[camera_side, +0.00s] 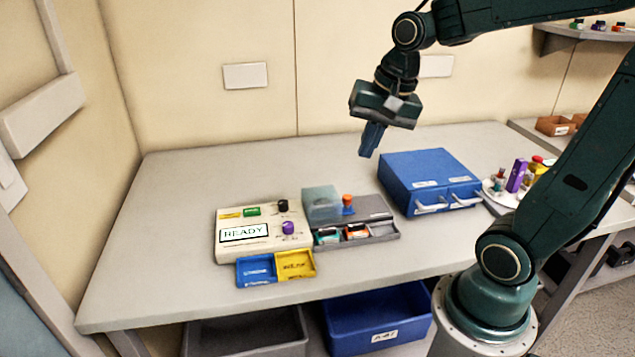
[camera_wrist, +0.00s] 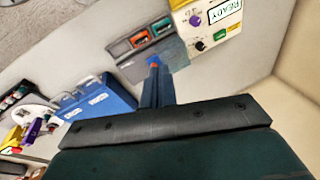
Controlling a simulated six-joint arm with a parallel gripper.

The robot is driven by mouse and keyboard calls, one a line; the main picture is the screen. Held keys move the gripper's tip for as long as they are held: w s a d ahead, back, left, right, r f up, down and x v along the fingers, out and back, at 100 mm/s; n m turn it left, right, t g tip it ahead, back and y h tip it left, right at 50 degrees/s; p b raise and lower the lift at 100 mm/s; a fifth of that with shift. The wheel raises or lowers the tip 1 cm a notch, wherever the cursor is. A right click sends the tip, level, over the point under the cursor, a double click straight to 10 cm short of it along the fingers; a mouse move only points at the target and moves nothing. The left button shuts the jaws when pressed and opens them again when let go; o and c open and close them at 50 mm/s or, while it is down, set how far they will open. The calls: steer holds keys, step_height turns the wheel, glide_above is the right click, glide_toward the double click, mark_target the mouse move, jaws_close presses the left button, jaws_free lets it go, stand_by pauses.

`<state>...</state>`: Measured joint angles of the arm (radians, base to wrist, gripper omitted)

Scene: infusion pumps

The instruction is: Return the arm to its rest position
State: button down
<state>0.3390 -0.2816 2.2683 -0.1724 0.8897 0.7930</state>
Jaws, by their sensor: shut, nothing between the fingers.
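My gripper (camera_side: 371,140) hangs from my dark green arm above the back of the table, with its fingers pointing down. Its fingers are closed together and hold nothing. It is left of and above the blue drawer box (camera_side: 425,178), apart from it. The wrist view shows the closed gripper fingers (camera_wrist: 156,90) in front of the table. A cream pump unit (camera_side: 250,232) with a READY display stands on the table to the left. Beside it is a grey tray unit (camera_side: 372,230) with small cartridges and an orange knob.
A blue tray (camera_side: 256,270) and a yellow tray (camera_side: 295,264) lie in front of the pump. A round white plate (camera_side: 497,188) with bottles stands at the right. Blue (camera_side: 377,318) and grey bins sit below the table. The table's left side is clear.

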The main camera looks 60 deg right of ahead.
steer(key=s+a+r+n+t, duration=0.1)
steer(key=s+a+n+t, duration=0.1)
steer(key=s+a+n, duration=0.4)
steer(key=shift+s+r+n, duration=0.3)
steer(key=shift+s+n, duration=1.25)
steer(key=shift+n, duration=1.05)
